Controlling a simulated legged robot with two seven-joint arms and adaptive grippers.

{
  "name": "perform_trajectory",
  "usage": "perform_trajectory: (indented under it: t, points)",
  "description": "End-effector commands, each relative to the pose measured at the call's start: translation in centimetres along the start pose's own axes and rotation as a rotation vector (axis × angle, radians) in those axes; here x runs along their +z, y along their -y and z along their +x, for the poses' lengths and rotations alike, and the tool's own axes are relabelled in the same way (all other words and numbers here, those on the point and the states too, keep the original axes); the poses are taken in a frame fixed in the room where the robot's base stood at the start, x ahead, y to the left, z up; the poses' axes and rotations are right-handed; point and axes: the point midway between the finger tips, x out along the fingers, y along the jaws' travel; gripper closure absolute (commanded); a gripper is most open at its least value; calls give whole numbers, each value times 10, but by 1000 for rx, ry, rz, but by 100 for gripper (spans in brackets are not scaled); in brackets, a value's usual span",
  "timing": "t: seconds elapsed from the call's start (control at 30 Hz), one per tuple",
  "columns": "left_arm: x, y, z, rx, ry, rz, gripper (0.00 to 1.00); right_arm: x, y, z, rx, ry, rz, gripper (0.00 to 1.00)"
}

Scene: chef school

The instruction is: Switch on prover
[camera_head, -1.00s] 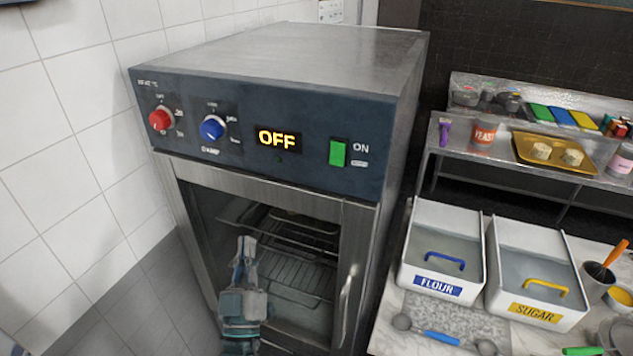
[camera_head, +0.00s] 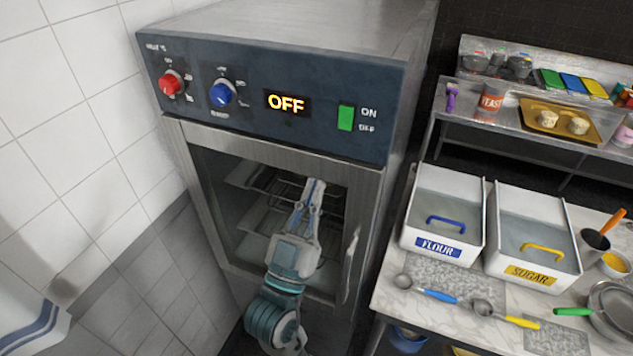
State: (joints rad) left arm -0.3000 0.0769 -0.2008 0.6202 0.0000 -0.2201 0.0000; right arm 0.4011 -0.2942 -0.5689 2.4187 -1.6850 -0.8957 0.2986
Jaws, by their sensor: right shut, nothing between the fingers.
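The prover (camera_head: 228,168) is a tall steel cabinet with a dark blue control panel and a glass door. Its display (camera_head: 287,103) reads OFF in lit yellow letters. A green switch (camera_head: 346,117) sits right of the display, beside the words ON and OFF. A red knob (camera_head: 171,83) and a blue knob (camera_head: 222,94) are on the panel's left. My right gripper (camera_head: 316,184) is shut and empty, pointing up in front of the glass door, below the display and switch and apart from them. My left gripper is not in view.
The door handle (camera_head: 349,264) runs along the door's right side. A counter to the right holds a flour bin (camera_head: 408,236), a sugar bin (camera_head: 568,285) and measuring spoons. A shelf behind holds a yeast tub (camera_head: 490,100) and a tray. A tiled wall stands at left.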

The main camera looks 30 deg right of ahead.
Motion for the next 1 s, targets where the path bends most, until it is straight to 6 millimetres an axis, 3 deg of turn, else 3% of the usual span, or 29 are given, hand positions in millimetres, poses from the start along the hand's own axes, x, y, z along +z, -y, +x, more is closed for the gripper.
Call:
perform_trajectory:
  t: [0.03, 0.33, 0.6, 1.0]
  points:
    - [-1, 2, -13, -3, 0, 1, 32, -6, 0, 15, 3, -3, -2, 100]
    - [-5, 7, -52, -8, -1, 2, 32, -3, -3, 80, 3, -1, -1, 100]
    - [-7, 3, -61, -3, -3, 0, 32, 23, 0, 98, 0, -1, -3, 100]
    - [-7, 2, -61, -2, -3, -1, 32, 28, 0, 100, 0, 0, 0, 100]
